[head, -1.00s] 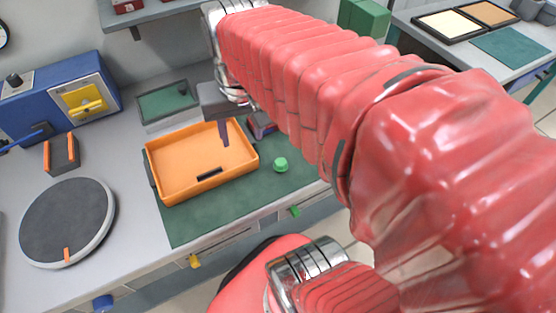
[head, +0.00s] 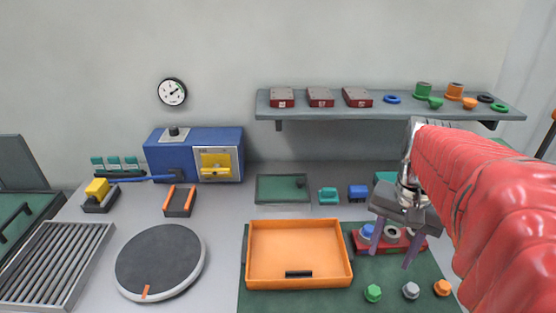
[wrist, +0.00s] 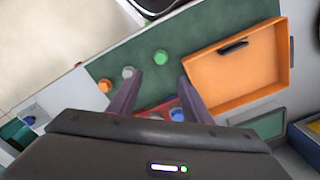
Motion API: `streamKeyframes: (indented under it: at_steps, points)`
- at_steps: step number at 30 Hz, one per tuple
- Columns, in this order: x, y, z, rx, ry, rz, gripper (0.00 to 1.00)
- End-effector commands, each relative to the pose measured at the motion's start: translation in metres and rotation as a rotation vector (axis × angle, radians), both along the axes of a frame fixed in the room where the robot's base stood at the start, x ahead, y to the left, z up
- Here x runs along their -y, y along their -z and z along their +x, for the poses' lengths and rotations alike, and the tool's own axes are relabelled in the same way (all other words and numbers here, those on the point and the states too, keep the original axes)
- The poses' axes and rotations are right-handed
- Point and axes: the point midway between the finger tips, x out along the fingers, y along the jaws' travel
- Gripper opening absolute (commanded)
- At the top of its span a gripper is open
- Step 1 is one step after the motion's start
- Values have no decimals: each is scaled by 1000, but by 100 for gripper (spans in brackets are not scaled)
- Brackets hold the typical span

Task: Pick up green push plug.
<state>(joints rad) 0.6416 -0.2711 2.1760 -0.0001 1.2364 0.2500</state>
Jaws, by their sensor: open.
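The green push plug (head: 373,293) stands on the dark green mat (head: 420,281), just right of the orange tray. It is the leftmost of a row with a grey plug (head: 410,290) and an orange plug (head: 442,287). In the wrist view the green plug (wrist: 160,57) shows just beyond my fingertips, between their lines. My gripper (head: 391,257) is open and empty, pointing down in front of the red block, behind and above the plugs. In the wrist view its two fingers (wrist: 159,80) are spread apart. No plug is hidden from the wrist view.
The orange tray (head: 262,283) stands left of the plug. A red block (head: 417,248) with a blue plug (head: 367,231) is behind, partly covered by my gripper. A shelf (head: 300,110) holds more parts above. The mat around the green plug is clear.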

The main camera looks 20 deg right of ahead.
Motion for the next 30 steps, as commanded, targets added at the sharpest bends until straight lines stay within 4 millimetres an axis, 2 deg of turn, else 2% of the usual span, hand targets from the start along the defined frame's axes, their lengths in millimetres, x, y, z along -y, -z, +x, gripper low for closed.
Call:
streamKeyframes:
  at_steps: [12, 15, 30]
  points:
    - [-1, 62, -1, -4, 0, 3, 45]
    - [-1, 73, -1, -3, 0, 2, 45]
    - [-1, 83, -1, -1, 0, 2, 45]
